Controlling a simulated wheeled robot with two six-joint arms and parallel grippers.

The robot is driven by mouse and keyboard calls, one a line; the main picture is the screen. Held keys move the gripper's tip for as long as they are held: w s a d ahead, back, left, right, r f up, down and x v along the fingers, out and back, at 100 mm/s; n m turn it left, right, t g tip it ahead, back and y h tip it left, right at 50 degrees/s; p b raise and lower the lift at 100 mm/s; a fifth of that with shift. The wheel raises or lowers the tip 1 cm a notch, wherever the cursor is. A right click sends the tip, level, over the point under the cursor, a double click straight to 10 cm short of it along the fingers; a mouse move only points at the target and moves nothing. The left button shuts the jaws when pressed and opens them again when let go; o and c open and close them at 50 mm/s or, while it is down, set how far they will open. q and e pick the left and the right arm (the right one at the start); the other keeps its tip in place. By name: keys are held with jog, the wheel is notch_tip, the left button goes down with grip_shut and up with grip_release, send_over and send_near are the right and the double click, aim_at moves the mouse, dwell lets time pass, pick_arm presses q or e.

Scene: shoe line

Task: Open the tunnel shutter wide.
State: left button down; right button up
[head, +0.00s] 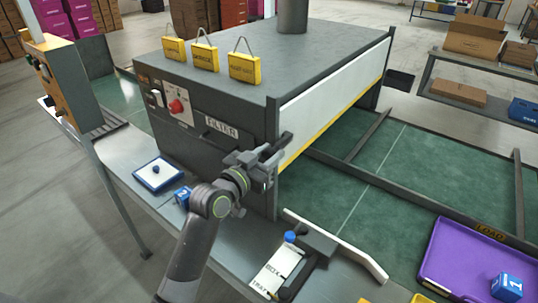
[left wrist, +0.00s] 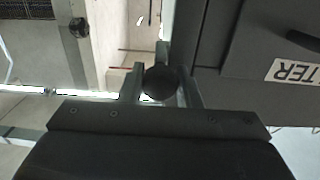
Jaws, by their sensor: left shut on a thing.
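The tunnel is a dark grey box (head: 235,60) over the green belt. Its shutter (head: 325,97) is a white panel with a yellow lower edge on the side facing right. Green belt shows right below that edge, so how far the shutter is raised is hard to tell. My left gripper (head: 268,160) is at the tunnel's near corner, shut on a dark handle beside the shutter's near end. In the left wrist view the handle's round dark end (left wrist: 161,82) sits between the fingers. My right gripper is not in view.
Yellow tags (head: 243,67) stand on the tunnel's top. A red knob (head: 177,106) and the FILTER label (head: 222,128) are on its front. A purple tray (head: 470,260) lies on the right. A white guide bar (head: 340,245) and a blue-topped item (head: 290,237) are near the front.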

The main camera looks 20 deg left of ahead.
pick_arm(q)
jog(key=shift+r, duration=0.1)
jog(key=c, duration=1.1)
grip_release()
jog(key=shift+o, duration=0.2)
jog(key=b+v, duration=0.2)
jog(key=v, duration=1.5)
jog(key=shift+s, duration=0.2)
